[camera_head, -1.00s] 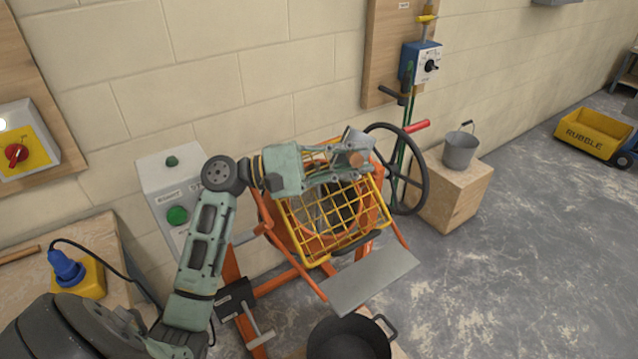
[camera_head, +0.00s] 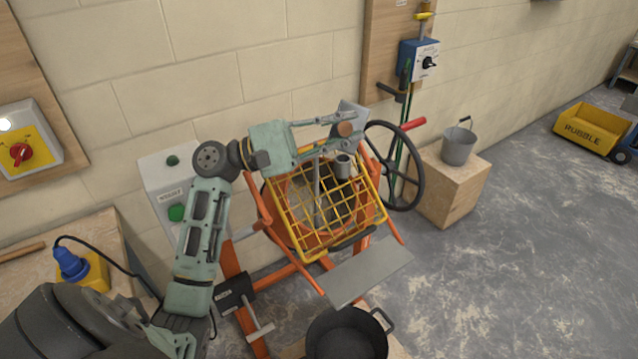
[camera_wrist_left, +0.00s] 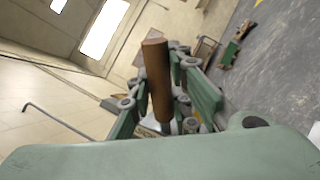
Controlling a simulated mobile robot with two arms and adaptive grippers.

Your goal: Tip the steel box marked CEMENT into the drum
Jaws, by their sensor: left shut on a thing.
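My left gripper (camera_head: 340,127) is above the mixer drum, shut on a brown wooden handle (camera_head: 346,129). The handle also shows between the fingers in the left wrist view (camera_wrist_left: 157,85). A grey steel piece (camera_head: 353,115) shows just beyond the fingers and seems to be the held box; its CEMENT mark cannot be read. The orange drum (camera_head: 371,200) stands tilted with its mouth behind a yellow wire guard (camera_head: 318,252). A small grey cylinder (camera_head: 343,166) and a thin grey upright streak show at the guard; I cannot tell whether the streak is poured material. My right gripper is out of view.
A handwheel (camera_head: 420,170) is right of the drum. A grey bucket (camera_head: 458,147) stands on a wooden block (camera_head: 455,190). A black tub (camera_head: 347,335) is below the grey chute (camera_head: 368,272). A control box (camera_head: 168,195) stands left.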

